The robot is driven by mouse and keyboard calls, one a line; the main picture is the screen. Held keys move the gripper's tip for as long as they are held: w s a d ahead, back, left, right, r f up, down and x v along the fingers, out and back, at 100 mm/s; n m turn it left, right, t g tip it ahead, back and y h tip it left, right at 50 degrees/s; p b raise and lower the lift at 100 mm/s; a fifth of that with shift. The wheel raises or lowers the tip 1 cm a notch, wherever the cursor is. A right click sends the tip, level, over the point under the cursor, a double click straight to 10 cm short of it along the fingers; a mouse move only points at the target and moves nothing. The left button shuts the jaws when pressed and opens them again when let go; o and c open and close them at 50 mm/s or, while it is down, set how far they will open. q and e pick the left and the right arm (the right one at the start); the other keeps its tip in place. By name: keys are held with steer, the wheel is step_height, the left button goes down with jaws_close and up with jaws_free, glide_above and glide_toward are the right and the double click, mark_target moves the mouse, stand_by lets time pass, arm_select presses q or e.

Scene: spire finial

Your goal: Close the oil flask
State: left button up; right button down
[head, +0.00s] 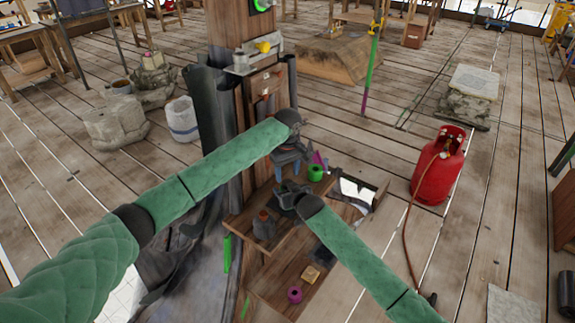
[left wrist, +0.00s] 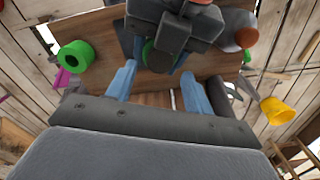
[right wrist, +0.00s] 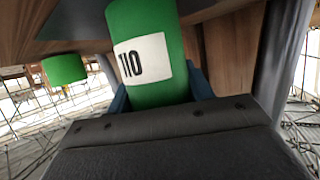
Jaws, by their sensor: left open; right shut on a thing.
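The green oil flask (right wrist: 150,55), with a white label whose letters look upside down, is between my right gripper's fingers in the right wrist view. My right gripper (head: 288,198) is shut on it over the wooden bench. A dark green round part of it (left wrist: 150,54) shows between my left gripper's fingers in the left wrist view, partly hidden by the dark right gripper. My left gripper (head: 290,157) is open, blue fingers apart, just above the right one. I cannot tell whether the flask has a cap on. A bright green ring-like piece (head: 315,173) stands on the bench; it also shows in the left wrist view (left wrist: 76,56).
A grey pot with an orange top (head: 264,225) stands on the bench (head: 240,220), near the right gripper. A magenta piece (head: 319,160) is beside the green ring. A wooden post (head: 235,40) rises behind. A red gas bottle (head: 438,168) stands on the floor at right.

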mark_target(287, 182)
arm_select(q)
steer(key=shift+f, duration=2.1)
steer(key=shift+c, duration=0.4)
steer(key=c, duration=0.9)
steer(key=shift+m, duration=1.8)
steer(key=o, duration=1.1)
